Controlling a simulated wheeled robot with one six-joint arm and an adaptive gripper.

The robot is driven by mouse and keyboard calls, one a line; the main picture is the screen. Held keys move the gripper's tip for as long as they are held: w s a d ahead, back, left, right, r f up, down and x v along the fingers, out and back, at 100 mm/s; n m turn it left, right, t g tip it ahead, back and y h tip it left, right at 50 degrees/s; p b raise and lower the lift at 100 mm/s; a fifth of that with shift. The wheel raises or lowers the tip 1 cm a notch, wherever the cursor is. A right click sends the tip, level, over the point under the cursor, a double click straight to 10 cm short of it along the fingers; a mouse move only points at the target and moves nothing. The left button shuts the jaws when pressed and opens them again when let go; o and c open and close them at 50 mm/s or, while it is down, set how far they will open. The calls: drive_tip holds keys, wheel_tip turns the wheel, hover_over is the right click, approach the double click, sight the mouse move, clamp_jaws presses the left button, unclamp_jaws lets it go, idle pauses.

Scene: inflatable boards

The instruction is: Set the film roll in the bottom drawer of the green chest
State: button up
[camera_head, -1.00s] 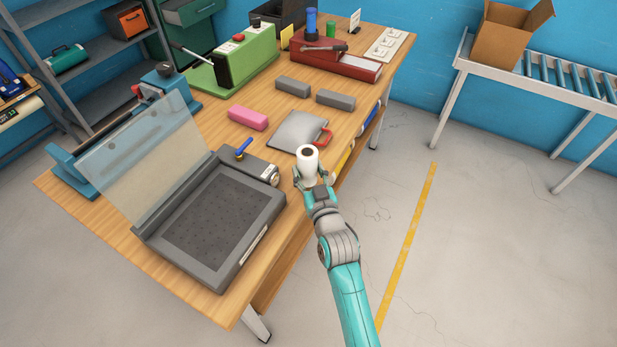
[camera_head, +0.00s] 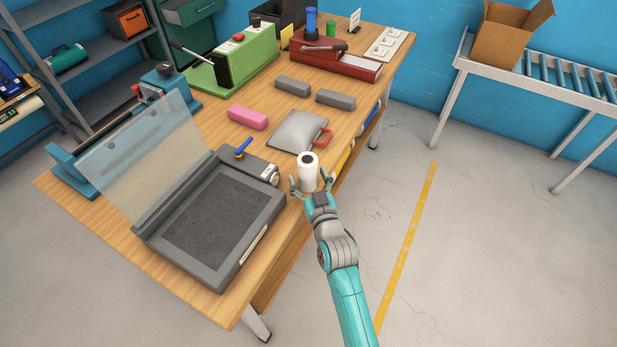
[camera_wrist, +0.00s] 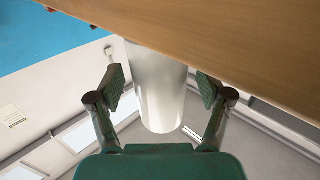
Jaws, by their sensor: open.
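The film roll (camera_head: 308,173) is a white cylinder with a dark core, standing upright at the right edge of the wooden workbench. My gripper (camera_head: 310,190) is open at the near side of the roll, a finger to each side. In the wrist view the film roll (camera_wrist: 158,92) shows between the spread fingers of my gripper (camera_wrist: 163,88), with gaps on both sides. The green chest (camera_head: 186,28) stands at the back left, behind the bench. An upper drawer (camera_head: 192,10) of it is pulled out. Its bottom drawer is hidden behind the bench and the things on it.
On the workbench (camera_head: 222,312) stand a grey flat machine with a raised clear lid (camera_head: 140,160), a grey pad with a red handle (camera_head: 298,131), a pink block (camera_head: 247,117) and a green press (camera_head: 245,60). Open floor (camera_head: 480,260) lies to the right, before a roller conveyor (camera_head: 560,75).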

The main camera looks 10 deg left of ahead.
drive_tip(key=v, duration=1.2)
drive_tip(key=shift+r, duration=0.2)
drive_tip(key=shift+d+f, duration=0.1)
drive_tip(key=s+d+f+m+h, duration=0.1)
drive_tip(key=s+d+f+h, duration=0.15)
drive_tip(key=s+d, duration=0.55)
drive_tip(key=s+d+f+m+h, duration=0.25)
drive_tip(key=s+d, duration=0.35)
drive_tip(key=s, duration=0.5)
drive_tip(key=s+d+r+h, duration=0.1)
drive_tip(key=s+d+r, duration=0.2)
drive_tip(key=s, duration=0.6)
drive_tip(key=s+d+r+m+g+h, duration=0.1)
drive_tip(key=s+d+r, duration=0.2)
drive_tip(key=s, duration=0.7)
drive_tip(key=shift+s+d+r+h, duration=0.2)
drive_tip(key=shift+s+d+h, duration=0.1)
drive_tip(key=shift+d, duration=0.35)
drive_tip(key=shift+o, duration=0.6)
drive_tip(key=shift+s+r+m+g, duration=0.25)
drive_tip(key=shift+g, duration=0.05)
